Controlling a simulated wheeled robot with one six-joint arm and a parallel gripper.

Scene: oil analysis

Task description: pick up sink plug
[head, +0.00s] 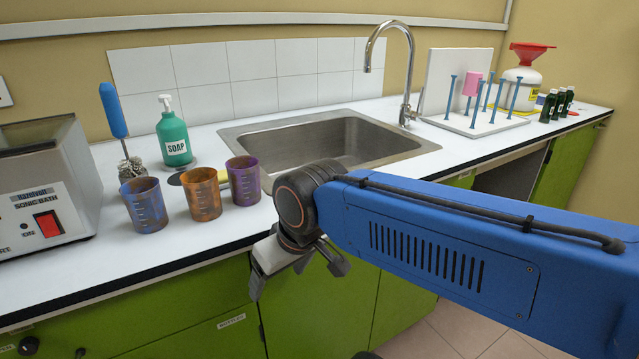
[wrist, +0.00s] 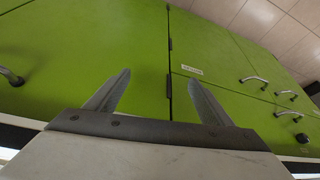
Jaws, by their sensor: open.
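A small dark flat piece (head: 175,179), partly hidden behind the orange beaker, lies on the counter left of the sink. It may be the sink plug, but I cannot tell for sure. My gripper (head: 298,276) hangs in front of the counter edge, before the green cupboard doors, to the right of and lower than that piece. In the wrist view my gripper (wrist: 159,78) shows two separated fingers with nothing between them, facing the green doors.
Blue (head: 144,206), orange (head: 202,196) and purple (head: 244,183) beakers stand near the counter's front edge. A green soap bottle (head: 173,137) and a blue-handled brush (head: 114,112) stand behind. The steel sink (head: 335,140) is empty. A sonic bath (head: 45,190) stands at left.

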